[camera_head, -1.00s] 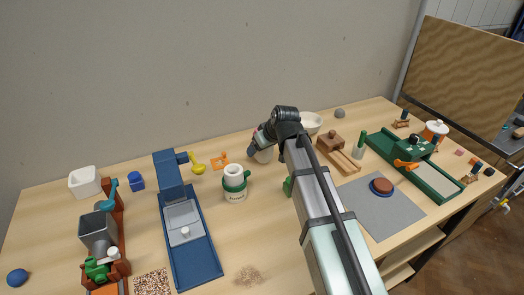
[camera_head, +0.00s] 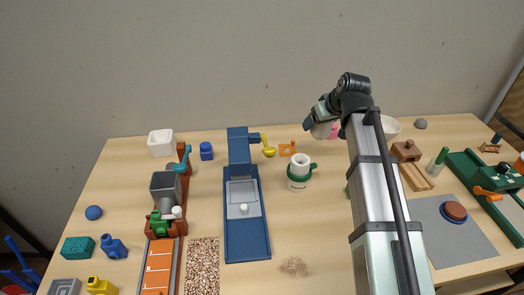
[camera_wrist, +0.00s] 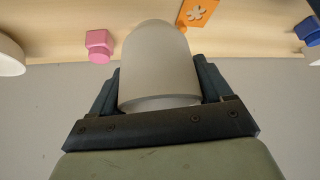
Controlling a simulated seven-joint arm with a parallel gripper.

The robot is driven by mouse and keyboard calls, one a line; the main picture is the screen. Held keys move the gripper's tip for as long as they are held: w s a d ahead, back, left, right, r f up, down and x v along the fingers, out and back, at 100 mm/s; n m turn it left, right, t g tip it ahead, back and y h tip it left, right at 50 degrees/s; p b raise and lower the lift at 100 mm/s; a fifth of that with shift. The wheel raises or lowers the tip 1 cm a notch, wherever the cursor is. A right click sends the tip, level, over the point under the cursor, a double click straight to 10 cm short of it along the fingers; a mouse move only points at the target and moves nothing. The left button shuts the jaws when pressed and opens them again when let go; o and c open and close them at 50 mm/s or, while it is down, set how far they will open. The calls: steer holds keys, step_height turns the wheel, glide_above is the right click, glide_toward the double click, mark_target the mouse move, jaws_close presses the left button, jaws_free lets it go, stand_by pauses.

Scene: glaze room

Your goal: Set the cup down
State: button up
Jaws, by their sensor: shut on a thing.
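A plain grey-beige cup (camera_wrist: 160,65) fills the middle of the wrist view, between the two dark fingers of my gripper (camera_wrist: 160,95). My gripper is shut on it. In the head view the cup (camera_head: 321,130) is a small pale shape under my gripper (camera_head: 318,118), over the back part of the table (camera_head: 325,205). It is partly hidden by my gripper there. I cannot tell how far it is above the table.
A white and green mug-like jar (camera_head: 299,175) stands in front of the cup. An orange stencil plate (camera_head: 287,149) and yellow scoop (camera_head: 268,150) lie left. A pink block (camera_wrist: 99,45) and white bowl (camera_head: 390,127) are near.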

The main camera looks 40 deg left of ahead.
steer(key=s+a+n+g, duration=0.2)
steer(key=s+a+n, duration=0.3)
steer(key=a, duration=0.4)
steer(key=s+a+n+g, duration=0.3)
steer(key=s+a, duration=0.3)
steer(key=a, duration=0.3)
steer(key=shift+y, duration=0.3)
steer(key=shift+s+f, duration=0.1)
steer(key=shift+f, duration=4.65)
steer(key=shift+f, duration=0.1)
steer(key=o, duration=1.1)
steer(key=shift+c, duration=0.2)
steer(key=v, duration=0.3)
step_height(320, 180, up, 7)
